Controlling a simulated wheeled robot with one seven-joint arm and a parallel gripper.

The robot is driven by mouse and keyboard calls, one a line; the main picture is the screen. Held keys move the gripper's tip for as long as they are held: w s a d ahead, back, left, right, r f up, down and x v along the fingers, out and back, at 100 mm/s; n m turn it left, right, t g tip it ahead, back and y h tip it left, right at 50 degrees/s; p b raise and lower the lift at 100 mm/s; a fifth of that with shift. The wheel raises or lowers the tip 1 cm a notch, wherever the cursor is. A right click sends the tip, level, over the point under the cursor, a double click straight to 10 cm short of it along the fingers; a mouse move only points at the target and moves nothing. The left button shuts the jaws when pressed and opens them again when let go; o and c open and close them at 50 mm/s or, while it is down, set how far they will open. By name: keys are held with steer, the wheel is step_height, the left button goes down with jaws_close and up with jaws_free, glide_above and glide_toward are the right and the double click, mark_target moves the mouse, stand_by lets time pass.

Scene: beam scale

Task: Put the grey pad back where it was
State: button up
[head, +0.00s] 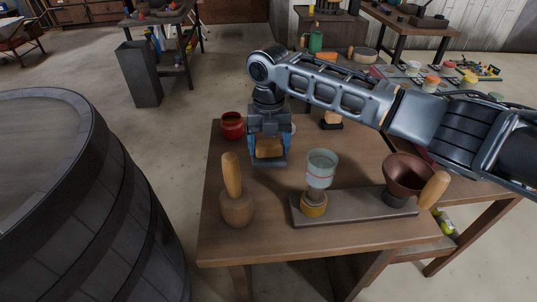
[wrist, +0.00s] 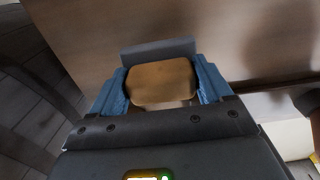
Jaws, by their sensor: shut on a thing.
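My gripper (head: 268,150) points down over the left part of the wooden table, its blue fingers shut on the tan wooden grip of the grey pad. In the wrist view the grip sits between the fingertips (wrist: 162,84), and the grey pad (wrist: 158,50) shows as a flat strip beyond it. In the head view the fingers hide most of the pad. I cannot tell whether it touches the table.
The wooden table (head: 225,245) holds a red pot (head: 232,125), a wooden mallet-like tool (head: 236,205) and a grey board (head: 345,211) with a glass cup (head: 320,170) and a copper bowl (head: 408,175). A dark-based block (head: 331,122) stands behind. A barrel (head: 85,200) is left.

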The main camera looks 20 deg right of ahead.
mark_target(269, 155)
steer(key=shift+f, duration=1.8)
steer(key=shift+f, duration=0.2)
steer(key=o, duration=0.9)
steer(key=shift+r, duration=0.1)
steer(key=shift+o, duration=0.2)
step_height(269, 155, up, 12)
steer(key=shift+r, duration=0.15)
